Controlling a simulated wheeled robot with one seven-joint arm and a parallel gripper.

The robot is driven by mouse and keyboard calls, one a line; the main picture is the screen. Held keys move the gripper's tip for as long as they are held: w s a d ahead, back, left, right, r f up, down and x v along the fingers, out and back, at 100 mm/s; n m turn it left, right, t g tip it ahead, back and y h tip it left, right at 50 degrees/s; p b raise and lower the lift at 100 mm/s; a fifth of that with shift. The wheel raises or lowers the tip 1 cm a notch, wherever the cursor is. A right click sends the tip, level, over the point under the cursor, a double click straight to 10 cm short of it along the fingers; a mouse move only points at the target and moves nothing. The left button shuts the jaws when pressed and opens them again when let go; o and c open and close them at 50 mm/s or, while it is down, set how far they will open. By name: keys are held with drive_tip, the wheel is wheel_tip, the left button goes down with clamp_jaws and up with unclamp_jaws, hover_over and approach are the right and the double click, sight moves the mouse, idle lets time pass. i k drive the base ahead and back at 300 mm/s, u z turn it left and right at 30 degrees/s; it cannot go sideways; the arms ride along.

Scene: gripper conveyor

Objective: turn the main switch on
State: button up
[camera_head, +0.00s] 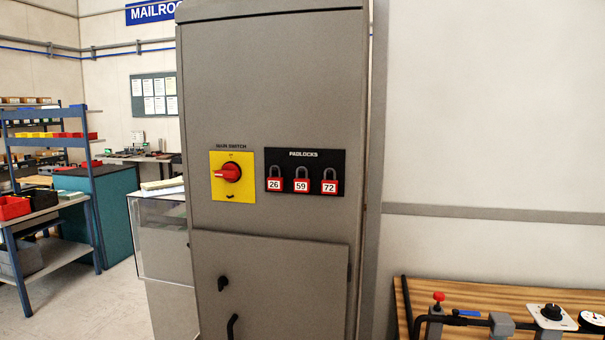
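The main switch is a red rotary knob (230,172) on a yellow plate (233,195), set on the front of a tall grey cabinet (270,90). A "MAIN SWITCH" label is above it. The knob's handle points to the left, roughly level. To its right, a black "PADLOCKS" panel (302,155) holds three red padlocks, numbered 26 (275,184), 59 (302,185) and 72 (329,186). No padlock shows on the switch itself. My gripper is not in view.
A lower cabinet door (285,270) with black handles (232,325) is below the switch. A wooden bench (470,295) with pipe fittings and a dial stands at the lower right. Blue shelving (95,215) with bins is at the left. Open floor (95,305) shows at the lower left.

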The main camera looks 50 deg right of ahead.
sight(229, 172)
drive_tip(key=z, duration=1.4)
drive_tip(key=k, duration=0.35)
drive_tip(key=u, duration=1.4)
drive_tip(key=i, duration=0.85)
